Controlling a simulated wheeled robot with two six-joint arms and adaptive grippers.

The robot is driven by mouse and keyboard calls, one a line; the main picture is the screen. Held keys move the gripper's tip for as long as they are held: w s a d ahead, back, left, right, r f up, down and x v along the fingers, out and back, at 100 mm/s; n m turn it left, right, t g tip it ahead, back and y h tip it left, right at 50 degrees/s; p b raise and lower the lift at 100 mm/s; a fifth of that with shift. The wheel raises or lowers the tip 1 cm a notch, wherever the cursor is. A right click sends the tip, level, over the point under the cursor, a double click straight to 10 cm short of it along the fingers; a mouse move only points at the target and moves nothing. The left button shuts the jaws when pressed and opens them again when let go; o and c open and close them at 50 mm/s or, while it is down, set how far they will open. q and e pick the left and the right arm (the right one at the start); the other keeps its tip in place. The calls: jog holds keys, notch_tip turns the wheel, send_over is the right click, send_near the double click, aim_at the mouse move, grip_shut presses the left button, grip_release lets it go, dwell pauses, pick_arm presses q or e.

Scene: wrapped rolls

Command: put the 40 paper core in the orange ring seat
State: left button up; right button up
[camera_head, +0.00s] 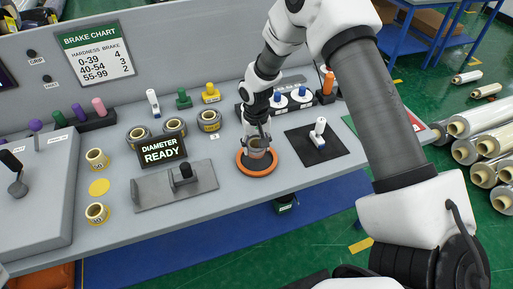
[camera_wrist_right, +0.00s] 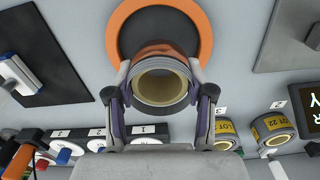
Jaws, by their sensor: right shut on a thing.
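The orange ring seat (camera_head: 242,168) lies on the grey bench, with a dark disc inside it. It also shows at the top of the right wrist view (camera_wrist_right: 207,40). My right gripper (camera_head: 257,141) is over the seat, its fingers closed on both sides of a short hollow core (camera_head: 256,154). In the right wrist view the core (camera_wrist_right: 160,88) has a beige inner wall, a grey rim and an orange-brown outside. It is upright over the seat area; I cannot tell whether it touches the seat. No number is readable on it. My left gripper is out of view.
Several wrapped rolls (camera_head: 174,128) stand behind the "DIAMETER READY" display (camera_head: 162,151). A metal fixture (camera_head: 150,190) lies left of the seat. A black mat (camera_head: 305,150) with a white-and-blue tool (camera_head: 318,132) is to the right. Beige cores (camera_head: 97,212) stand at left.

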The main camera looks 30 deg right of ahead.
aim_at(257, 152)
notch_tip(257, 152, down, 3)
jog(key=shift+s+d+r+p, duration=0.15)
jog(key=shift+p, duration=0.35)
jog(key=shift+f, duration=0.45)
jog(key=o, duration=1.2)
jog(key=shift+c, duration=0.2)
jog(key=shift+r, duration=0.3)
notch_tip(257, 152, up, 12)
jog(key=b, duration=0.2)
jog(key=shift+b, duration=0.4)
jog(key=shift+f, duration=0.25)
